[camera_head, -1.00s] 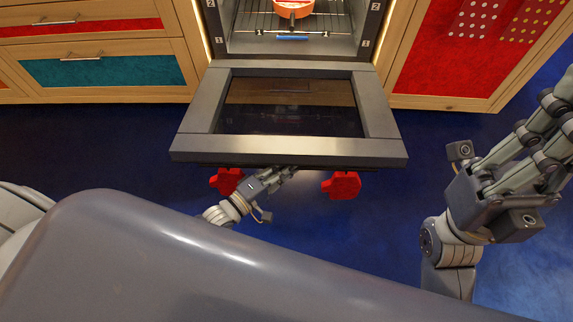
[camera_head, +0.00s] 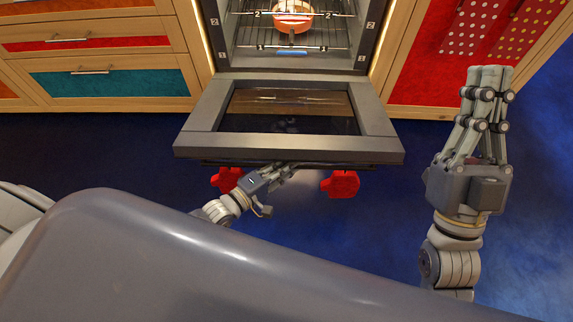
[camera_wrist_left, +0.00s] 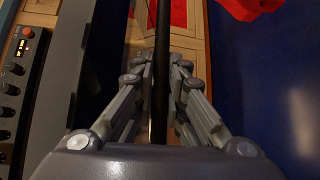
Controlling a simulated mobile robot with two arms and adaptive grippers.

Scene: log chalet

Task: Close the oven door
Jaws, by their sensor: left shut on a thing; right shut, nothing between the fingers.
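The oven door (camera_head: 195,145) hangs open, folded down in front of the oven (camera_head: 285,45), with its dark glass facing up. The dark door handle bar (camera_head: 330,166) runs along the door's front edge. My left gripper (camera_head: 285,170) is at this edge, under the front rim, and is shut on the handle. In the left wrist view the handle (camera_wrist_left: 161,50) passes between the fingers of my left gripper (camera_wrist_left: 161,75). My right gripper (camera_head: 485,80) is shut and empty, fingers pointing up, to the right of the door.
An orange-red dish (camera_head: 292,20) sits on a rack inside the oven. Two red mitt-shaped items (camera_head: 228,179) (camera_head: 340,184) show below the door's front edge. Wooden cabinets (camera_head: 110,85) with coloured panels flank the oven. Blue floor (camera_head: 90,150) is clear on both sides.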

